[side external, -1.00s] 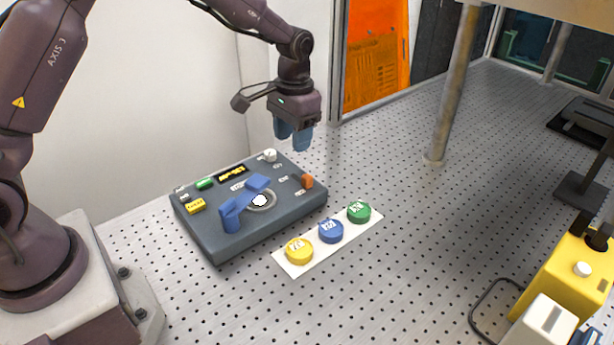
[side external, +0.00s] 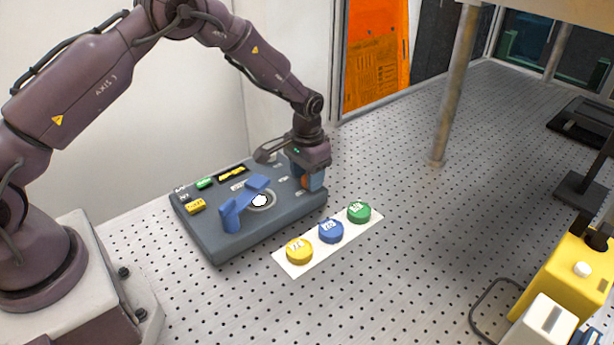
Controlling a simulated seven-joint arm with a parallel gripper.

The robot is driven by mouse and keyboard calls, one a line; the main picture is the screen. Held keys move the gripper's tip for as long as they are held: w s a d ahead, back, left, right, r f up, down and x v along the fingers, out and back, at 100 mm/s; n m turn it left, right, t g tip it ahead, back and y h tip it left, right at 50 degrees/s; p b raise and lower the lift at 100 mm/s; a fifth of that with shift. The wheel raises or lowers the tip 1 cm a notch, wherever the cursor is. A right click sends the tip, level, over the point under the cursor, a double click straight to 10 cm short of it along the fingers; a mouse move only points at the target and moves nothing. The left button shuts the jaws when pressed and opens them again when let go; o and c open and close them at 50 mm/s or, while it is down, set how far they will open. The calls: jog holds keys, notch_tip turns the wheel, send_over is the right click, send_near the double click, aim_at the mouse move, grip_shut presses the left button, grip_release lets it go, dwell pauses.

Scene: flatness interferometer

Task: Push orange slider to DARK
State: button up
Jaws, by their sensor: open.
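The orange slider (side external: 306,183) is on the right part of the dark grey control panel (side external: 222,252). The gripper is open. The slider is partly covered by the fingers, and the DARK marking cannot be read from here.
On the panel are a blue lever (side external: 232,213), a yellow button (side external: 196,207), a green button (side external: 204,183) and a small display (side external: 232,172). In front, a white strip carries yellow (side external: 299,251), blue (side external: 331,231) and green (side external: 358,212) round pieces.

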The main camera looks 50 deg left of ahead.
jog(key=shift+f, duration=0.4)
grip_shut()
jog(key=shift+a, duration=2.65)
grip_release()
jog(key=shift+d, duration=0.1)
notch_tip(320, 180, up, 13)
